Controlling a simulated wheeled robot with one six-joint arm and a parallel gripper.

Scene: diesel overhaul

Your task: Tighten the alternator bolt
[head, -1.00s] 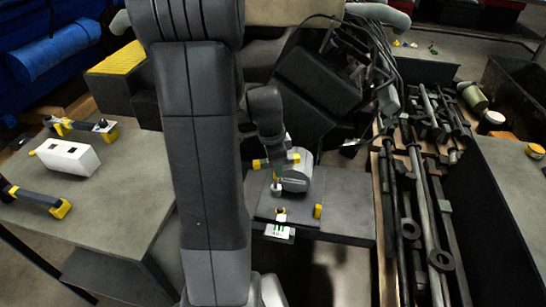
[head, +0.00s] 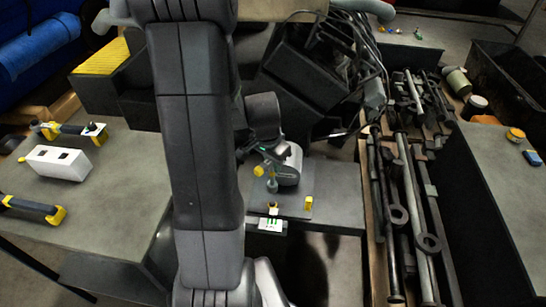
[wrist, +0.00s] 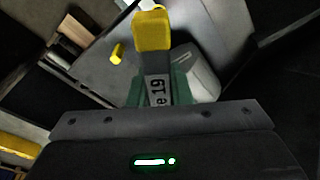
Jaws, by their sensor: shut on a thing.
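My gripper (head: 268,152) is shut on a dark wrench-like tool with a yellow end (wrist: 152,32) and a label reading "e 19". In the head view the tool's yellow end (head: 259,170) shows just left of a grey rounded alternator-like unit (head: 289,168). The unit stands on a dark plate and shows partly behind the tool in the wrist view (wrist: 198,72). A small greenish post (head: 272,186) stands below the tool, beside the unit. I cannot make out the bolt, nor whether the tool is seated on it.
A small yellow block (head: 308,203) and a marked white label (head: 270,224) are near the plate's front. The left table (head: 120,190) holds a white box (head: 58,162) and yellow-and-black tools (head: 75,131). A rack of long rods (head: 410,190) lies to the right.

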